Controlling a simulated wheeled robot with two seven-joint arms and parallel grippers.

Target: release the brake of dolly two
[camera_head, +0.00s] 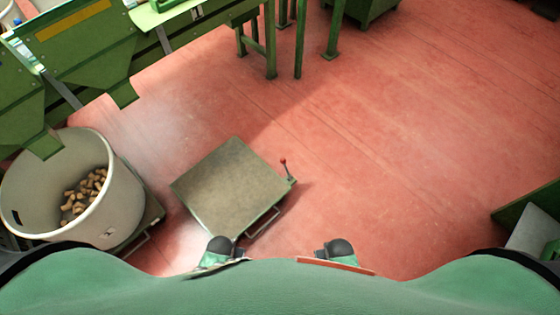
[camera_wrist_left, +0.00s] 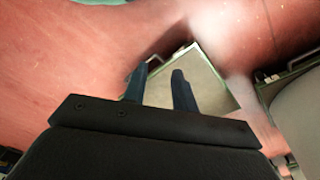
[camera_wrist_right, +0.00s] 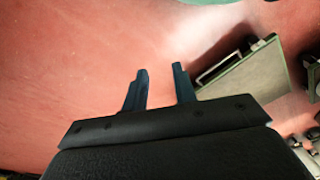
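An empty flat dolly (camera_head: 230,185) with a grey-olive top stands on the red floor in front of me. A brake lever with a red knob (camera_head: 284,162) rises upright at its right corner. A second dolly (camera_head: 150,213) shows partly under a bin at the left. No number is readable on either. My left gripper (camera_wrist_left: 158,75) is open and empty, with the flat dolly beyond its fingers in the left wrist view (camera_wrist_left: 208,85). My right gripper (camera_wrist_right: 160,71) is open and empty; the flat dolly is right of its fingers in the right wrist view (camera_wrist_right: 250,75). The lever is not clear in either wrist view.
A large pale bin (camera_head: 125,200) holds cork stoppers (camera_head: 84,194). Green machinery (camera_head: 90,45) stands at the upper left, with green legs (camera_head: 270,45) at the top. A green edge (camera_head: 525,205) is at the right. The red floor (camera_head: 410,130) right of the flat dolly is clear.

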